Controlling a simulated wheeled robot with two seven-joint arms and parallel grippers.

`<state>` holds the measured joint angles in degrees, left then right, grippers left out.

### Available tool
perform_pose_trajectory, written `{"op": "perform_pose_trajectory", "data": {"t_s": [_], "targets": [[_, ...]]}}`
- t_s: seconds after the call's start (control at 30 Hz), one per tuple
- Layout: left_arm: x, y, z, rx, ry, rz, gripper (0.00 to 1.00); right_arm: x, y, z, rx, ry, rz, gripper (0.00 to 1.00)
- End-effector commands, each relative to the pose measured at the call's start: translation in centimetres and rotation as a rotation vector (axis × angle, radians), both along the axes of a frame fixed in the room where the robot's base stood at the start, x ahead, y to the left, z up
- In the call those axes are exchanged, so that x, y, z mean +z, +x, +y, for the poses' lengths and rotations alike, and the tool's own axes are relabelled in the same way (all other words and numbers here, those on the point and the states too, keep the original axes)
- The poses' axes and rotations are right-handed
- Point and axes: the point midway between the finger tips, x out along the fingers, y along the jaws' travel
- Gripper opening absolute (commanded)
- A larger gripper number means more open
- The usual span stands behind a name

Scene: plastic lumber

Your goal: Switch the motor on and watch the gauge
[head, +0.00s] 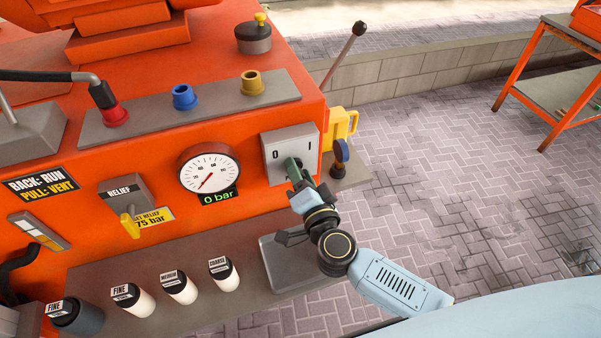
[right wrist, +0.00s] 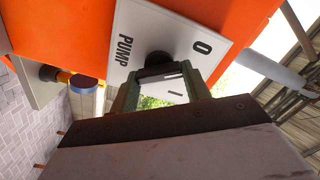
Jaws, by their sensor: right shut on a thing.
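The motor switch is a grey plate (head: 305,138) marked 0 and I on the orange machine's front. In the right wrist view the plate (right wrist: 145,22) also reads PUMP. My right gripper (head: 293,170) is at the plate, shut on the dark switch knob (right wrist: 158,60), which the fingers mostly hide. I cannot tell which mark the knob points to. The round white gauge (head: 208,172) left of the switch has a red needle pointing down and left, and its green display (head: 217,197) reads 0 bar. My left gripper is not in view.
A yellow RELIEF lever (head: 130,226) is left of the gauge. Several labelled filter cylinders (head: 179,287) and a grey tray (head: 275,268) are on the front ledge. A yellow bracket (head: 343,124) and a long dark-knobbed lever (head: 345,55) are right of the switch.

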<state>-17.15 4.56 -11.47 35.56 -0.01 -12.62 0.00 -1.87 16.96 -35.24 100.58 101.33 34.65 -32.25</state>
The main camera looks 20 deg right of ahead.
Motion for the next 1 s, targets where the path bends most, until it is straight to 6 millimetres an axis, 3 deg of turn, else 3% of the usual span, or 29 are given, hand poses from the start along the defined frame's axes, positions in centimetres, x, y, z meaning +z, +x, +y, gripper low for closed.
{"op": "perform_pose_trajectory", "data": {"t_s": [0.27,1.0], "targets": [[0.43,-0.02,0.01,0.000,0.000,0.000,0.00,-0.05,-0.05,0.01,0.000,0.135,0.007,0.24],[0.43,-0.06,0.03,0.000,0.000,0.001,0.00,-0.51,-0.05,-0.07,-0.002,0.818,0.029,0.24]]}}
